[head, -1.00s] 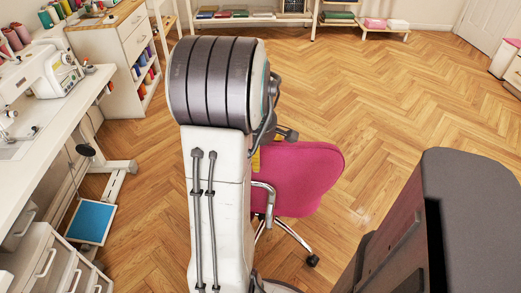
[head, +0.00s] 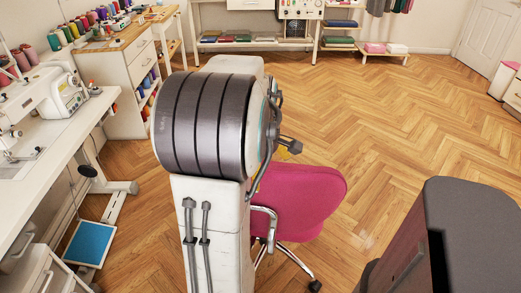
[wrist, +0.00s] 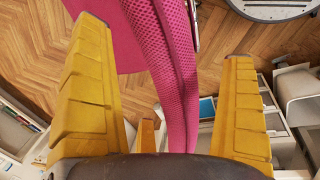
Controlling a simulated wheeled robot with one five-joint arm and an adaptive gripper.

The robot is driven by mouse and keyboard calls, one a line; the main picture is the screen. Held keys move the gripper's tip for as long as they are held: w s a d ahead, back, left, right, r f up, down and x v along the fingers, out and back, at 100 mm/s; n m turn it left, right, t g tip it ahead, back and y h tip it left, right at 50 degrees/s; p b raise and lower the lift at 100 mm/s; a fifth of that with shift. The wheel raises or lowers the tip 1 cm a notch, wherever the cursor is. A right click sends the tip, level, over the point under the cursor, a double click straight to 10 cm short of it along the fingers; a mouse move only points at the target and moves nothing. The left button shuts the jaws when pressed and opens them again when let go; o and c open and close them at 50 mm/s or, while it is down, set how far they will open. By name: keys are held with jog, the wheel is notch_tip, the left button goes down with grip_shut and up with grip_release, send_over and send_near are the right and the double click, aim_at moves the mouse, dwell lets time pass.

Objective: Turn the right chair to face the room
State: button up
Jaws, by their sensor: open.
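A pink chair (head: 308,205) stands on the wood floor in the head view, partly behind my arm. It has a metal armrest and a wheeled metal base. In the head view my gripper is mostly hidden behind my arm. Only this one chair is clearly visible.
A white sewing table (head: 48,160) runs along the left, with drawers and a blue pedal (head: 90,243) below. A white cabinet (head: 125,95) with thread spools stands behind it. Shelves (head: 225,42) line the back wall.

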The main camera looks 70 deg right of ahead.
jog(key=shift+v, duration=3.35)
